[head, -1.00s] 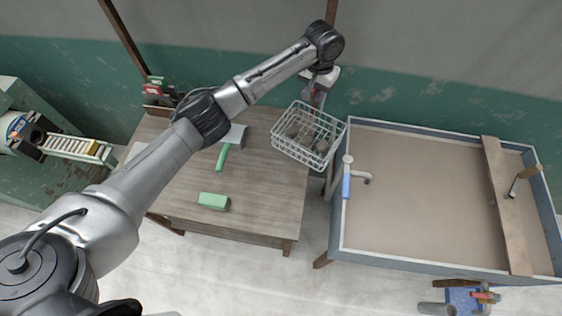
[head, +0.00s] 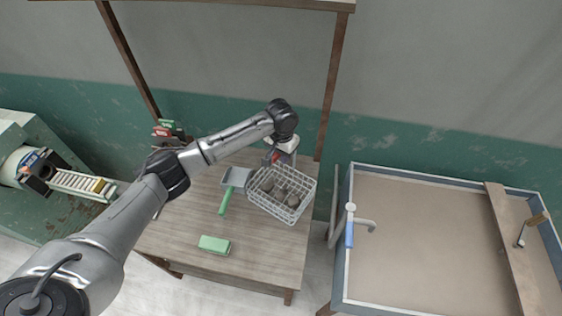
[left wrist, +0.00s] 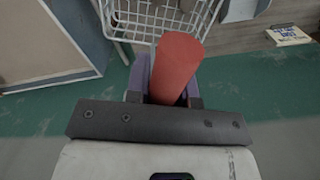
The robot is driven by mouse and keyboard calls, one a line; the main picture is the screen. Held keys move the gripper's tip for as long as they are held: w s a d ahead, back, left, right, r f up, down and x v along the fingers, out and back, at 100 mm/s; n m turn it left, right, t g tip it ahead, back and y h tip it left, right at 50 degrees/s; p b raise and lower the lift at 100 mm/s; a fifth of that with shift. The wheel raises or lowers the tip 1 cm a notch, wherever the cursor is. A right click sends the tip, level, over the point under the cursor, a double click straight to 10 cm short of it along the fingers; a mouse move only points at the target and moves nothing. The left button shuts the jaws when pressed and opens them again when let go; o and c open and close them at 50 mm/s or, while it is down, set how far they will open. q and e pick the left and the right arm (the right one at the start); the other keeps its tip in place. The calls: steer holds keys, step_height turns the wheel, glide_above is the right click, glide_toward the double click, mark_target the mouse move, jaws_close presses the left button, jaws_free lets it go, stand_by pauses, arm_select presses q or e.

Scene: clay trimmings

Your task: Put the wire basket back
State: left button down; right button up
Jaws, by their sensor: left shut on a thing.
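The white wire basket (head: 277,207) is in the head view over the right part of the wooden table (head: 185,228), with a few brownish lumps (head: 279,193) inside. My left gripper (head: 273,160) is at its far side. In the left wrist view my left gripper (left wrist: 163,92) is shut on a red handle (left wrist: 178,62), with the basket's wires (left wrist: 150,22) just beyond it. I cannot tell whether the basket touches the tabletop. My right gripper is in neither view.
A grey scoop with a green handle (head: 226,201) lies close left of the basket. A green block (head: 214,245) is near the table's front. A wooden post (head: 334,85) rises behind. A large tray-like trough (head: 420,235) with a tap stands right.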

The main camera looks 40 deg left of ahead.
arm_select(q)
step_height(320, 180, down, 4)
stand_by(0.5)
steer(key=c, duration=1)
jaws_free()
steer(key=shift+f, duration=0.1)
